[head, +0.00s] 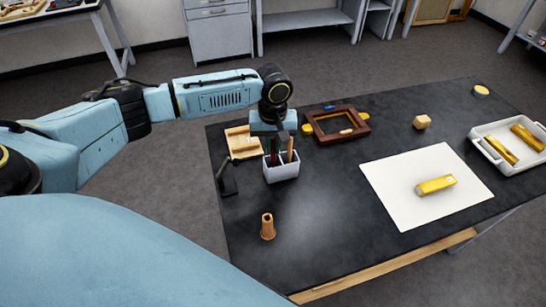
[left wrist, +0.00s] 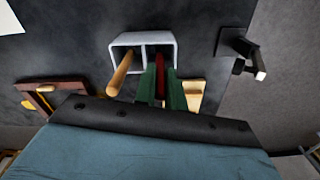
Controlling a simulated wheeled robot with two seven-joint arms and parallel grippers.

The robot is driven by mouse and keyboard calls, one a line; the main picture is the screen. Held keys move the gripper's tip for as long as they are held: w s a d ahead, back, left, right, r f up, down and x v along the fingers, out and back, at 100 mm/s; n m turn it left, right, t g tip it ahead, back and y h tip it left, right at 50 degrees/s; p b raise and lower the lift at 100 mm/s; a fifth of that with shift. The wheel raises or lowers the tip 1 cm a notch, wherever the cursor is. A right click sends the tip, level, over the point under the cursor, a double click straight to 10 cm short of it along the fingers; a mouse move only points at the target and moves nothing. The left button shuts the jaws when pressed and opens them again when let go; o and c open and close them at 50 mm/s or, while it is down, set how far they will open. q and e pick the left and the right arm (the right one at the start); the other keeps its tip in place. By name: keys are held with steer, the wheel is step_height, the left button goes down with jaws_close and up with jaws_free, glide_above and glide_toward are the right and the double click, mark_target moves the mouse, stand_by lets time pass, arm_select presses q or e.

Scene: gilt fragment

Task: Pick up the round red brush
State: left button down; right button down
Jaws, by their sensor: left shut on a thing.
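The round red brush (left wrist: 160,84) stands in a light grey two-compartment holder (left wrist: 116,43), in the right compartment as the left wrist view shows it. The holder also shows in the head view (head: 283,172), near the table's left side. My left gripper (left wrist: 161,88) comes down over the holder, with its green fingers on both sides of the red brush and shut on it. The brush's lower end is hidden inside the holder. In the head view my gripper mostly hides the brush. My right gripper is not in view.
A tan wooden stick (left wrist: 121,74) stands in the holder's other compartment. Around are a dark stand (head: 228,184), a wooden tray (head: 240,141), a brown frame (head: 334,134) and an orange-brown post (head: 267,228). A white sheet (head: 390,195) with a gold bar lies right. The front middle is clear.

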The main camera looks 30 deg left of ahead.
arm_select(q)
step_height(320, 180, up, 10)
steer(key=shift+r, duration=0.1)
stand_by(0.4)
stand_by(2.3)
